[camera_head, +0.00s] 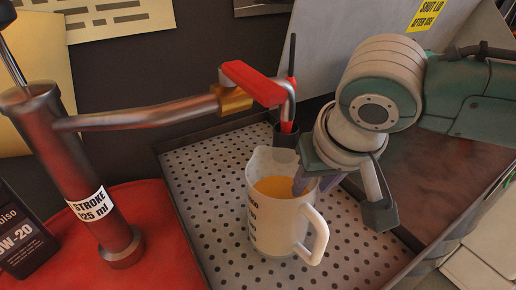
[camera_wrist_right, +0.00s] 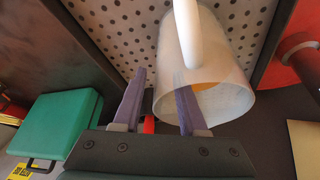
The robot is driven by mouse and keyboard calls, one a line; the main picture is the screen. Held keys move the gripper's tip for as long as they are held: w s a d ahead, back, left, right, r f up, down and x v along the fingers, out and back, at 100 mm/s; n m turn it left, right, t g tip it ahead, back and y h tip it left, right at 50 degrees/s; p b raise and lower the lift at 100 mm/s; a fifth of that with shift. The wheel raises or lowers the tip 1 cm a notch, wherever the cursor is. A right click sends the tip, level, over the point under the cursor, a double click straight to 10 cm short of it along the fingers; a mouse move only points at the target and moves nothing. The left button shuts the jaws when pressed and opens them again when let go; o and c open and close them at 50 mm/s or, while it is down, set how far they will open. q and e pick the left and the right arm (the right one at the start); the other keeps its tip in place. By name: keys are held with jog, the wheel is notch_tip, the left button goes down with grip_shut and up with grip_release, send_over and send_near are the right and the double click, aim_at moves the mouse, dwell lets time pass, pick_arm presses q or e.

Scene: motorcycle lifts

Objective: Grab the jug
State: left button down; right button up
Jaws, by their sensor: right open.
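The jug (camera_head: 262,222) is a whitish translucent measuring jug with dark markings and amber liquid inside. It stands upright on the perforated tray, its handle toward the lower right in the head view. My right gripper (camera_head: 313,188) is at the jug's right rim, above the handle side. In the right wrist view the jug (camera_wrist_right: 222,95) is at the right and the open gripper (camera_wrist_right: 160,85) shows two purple fingers. The right finger overlaps the jug's rim; I cannot tell if it is inside. The other finger is clear of the jug. My left gripper is not in view.
The perforated metal tray (camera_head: 205,185) has raised edges. A pump spout with a red lever (camera_head: 253,82) reaches over its back. A red drum top (camera_head: 160,225) and oil bottle (camera_head: 22,235) are at left.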

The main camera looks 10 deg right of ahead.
jog(key=shift+x, duration=0.85)
jog(key=shift+c, duration=0.3)
grip_shut()
jog(key=shift+d, duration=0.1)
jog(key=shift+r, duration=0.1)
